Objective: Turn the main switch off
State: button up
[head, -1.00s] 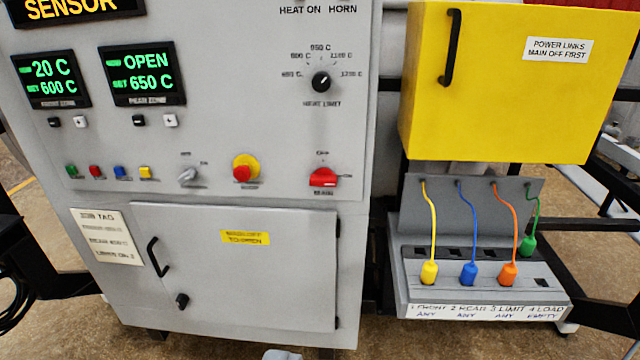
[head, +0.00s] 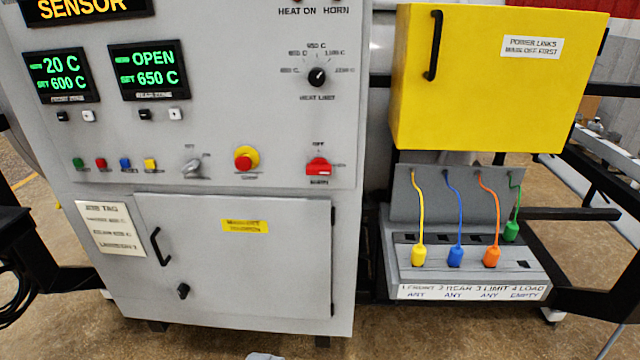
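The main switch (head: 319,167) is a red handle at the lower right of the grey control panel (head: 230,105). An OFF mark stands above it and another mark, too blurred to read, is at its right. At this size I cannot tell for sure which mark the handle points to. Nothing touches it. My gripper does not show in the head view, so its state is hidden.
A red button on a yellow collar (head: 246,159) and a grey selector (head: 193,166) sit left of the switch. Below is a closed grey door (head: 240,270) with a black handle. At right are a yellow box (head: 490,100) and a link board (head: 470,285) with coloured cables.

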aim_at(319, 166)
jog(key=z, duration=0.1)
jog(key=k, duration=0.2)
jog(key=u, duration=0.45)
jog(key=i, duration=1.15)
jog(key=u, duration=0.2)
